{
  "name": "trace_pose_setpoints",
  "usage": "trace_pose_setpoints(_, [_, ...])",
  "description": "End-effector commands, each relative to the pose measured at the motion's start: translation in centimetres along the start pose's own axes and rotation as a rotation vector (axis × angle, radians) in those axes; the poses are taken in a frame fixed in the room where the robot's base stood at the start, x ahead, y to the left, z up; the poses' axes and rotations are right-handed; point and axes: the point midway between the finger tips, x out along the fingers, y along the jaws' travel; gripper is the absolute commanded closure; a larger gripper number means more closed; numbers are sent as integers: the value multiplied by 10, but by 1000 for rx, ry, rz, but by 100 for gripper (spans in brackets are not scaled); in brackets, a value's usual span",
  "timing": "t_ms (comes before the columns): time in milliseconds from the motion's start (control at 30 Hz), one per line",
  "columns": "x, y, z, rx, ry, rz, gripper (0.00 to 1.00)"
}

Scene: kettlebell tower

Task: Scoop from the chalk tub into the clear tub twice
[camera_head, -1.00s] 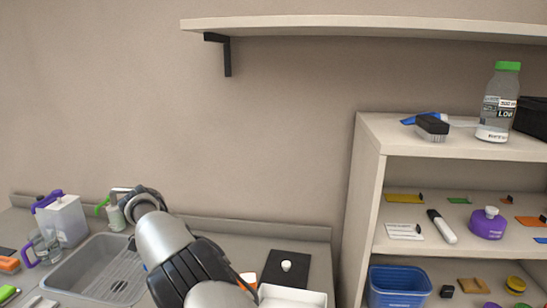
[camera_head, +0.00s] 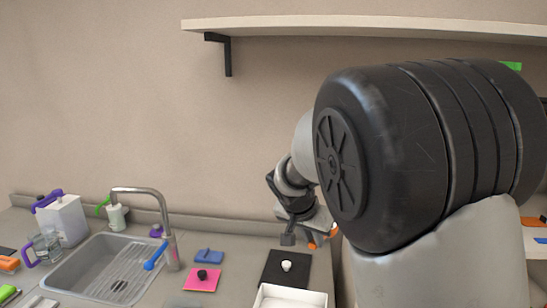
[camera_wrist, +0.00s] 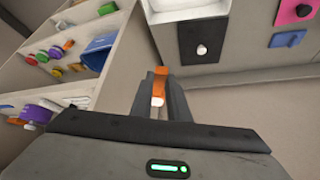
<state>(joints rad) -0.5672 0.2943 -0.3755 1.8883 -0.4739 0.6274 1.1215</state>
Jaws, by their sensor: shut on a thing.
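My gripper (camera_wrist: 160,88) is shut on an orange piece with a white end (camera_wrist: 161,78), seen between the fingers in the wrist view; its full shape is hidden. In the head view my gripper (camera_head: 300,228) is above the counter at the back, with bits of orange beside it. A white open-topped tub (camera_head: 290,289) stands at the front edge of the head view, cut off by the frame. It also shows at the top of the wrist view (camera_wrist: 172,14). I cannot tell whether it is the chalk tub or the clear tub; no other tub on the counter is clear to see.
A black plate with a white knob (camera_head: 275,278) lies behind the white tub. A pink plate (camera_head: 202,284) and a blue plate (camera_head: 208,256) lie left of it. The sink (camera_head: 112,270) and faucet (camera_head: 165,225) are further left. Shelves (camera_wrist: 115,40) with a blue bin (camera_wrist: 97,52) show in the wrist view.

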Motion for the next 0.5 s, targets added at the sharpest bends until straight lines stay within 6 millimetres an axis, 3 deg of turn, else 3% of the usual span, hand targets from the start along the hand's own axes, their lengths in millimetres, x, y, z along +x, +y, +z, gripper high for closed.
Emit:
trace_pose_setpoints(33, [-4,16,1,-34,-1,-27,100])
trace_pose_setpoints(200, [-10,49,13,-154,-1,-99,100])
trace_pose_setpoints(500, [-13,62,21,-220,-1,-135,100])
